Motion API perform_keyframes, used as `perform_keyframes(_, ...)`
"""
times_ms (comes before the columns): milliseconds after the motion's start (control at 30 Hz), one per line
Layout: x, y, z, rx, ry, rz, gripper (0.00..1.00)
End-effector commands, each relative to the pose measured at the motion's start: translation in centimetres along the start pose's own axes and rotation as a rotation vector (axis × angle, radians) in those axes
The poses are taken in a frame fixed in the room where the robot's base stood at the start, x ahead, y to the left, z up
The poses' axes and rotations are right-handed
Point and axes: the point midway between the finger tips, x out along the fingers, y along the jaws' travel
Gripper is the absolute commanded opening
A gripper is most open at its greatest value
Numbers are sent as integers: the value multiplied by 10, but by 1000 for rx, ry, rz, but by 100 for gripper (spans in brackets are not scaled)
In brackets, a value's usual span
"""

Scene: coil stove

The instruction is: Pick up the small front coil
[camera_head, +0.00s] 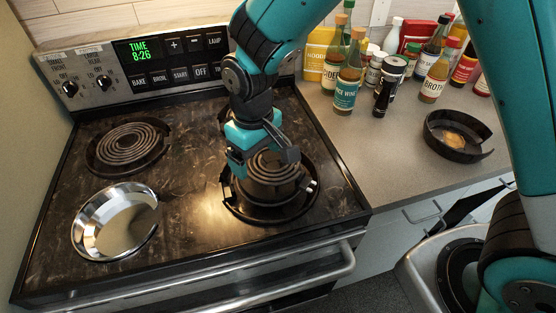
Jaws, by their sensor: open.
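The small front coil (272,180) is at the front right of the stove, a dark spiral with bright terminal ends at its right side. It appears to stand above its dark drip pan (262,216), but I cannot tell whether it rests there. My gripper (264,162) is open and points down just over the coil's back left part, hiding some of it. Whether the fingers touch the coil is unclear.
A coil (127,147) lies at the back left. A shiny drip pan (84,228) without a coil is at the front left. On the right counter are several bottles (347,85) and a dark pan (470,152) with a brownish patch. An oven handle (300,272) runs along the front.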

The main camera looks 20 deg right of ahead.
Motion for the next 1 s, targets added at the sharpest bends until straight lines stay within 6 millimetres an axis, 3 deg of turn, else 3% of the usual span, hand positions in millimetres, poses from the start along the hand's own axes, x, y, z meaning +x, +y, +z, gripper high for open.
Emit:
perform_keyframes(233,35,2,3,0,-5,0,91)
perform_keyframes(500,40,2,2,0,-1,0,91)
perform_keyframes(533,40,2,2,0,-1,0,88)
perform_keyframes(800,40,2,2,0,-1,0,29)
perform_keyframes(1000,39,2,2,0,-1,0,29)
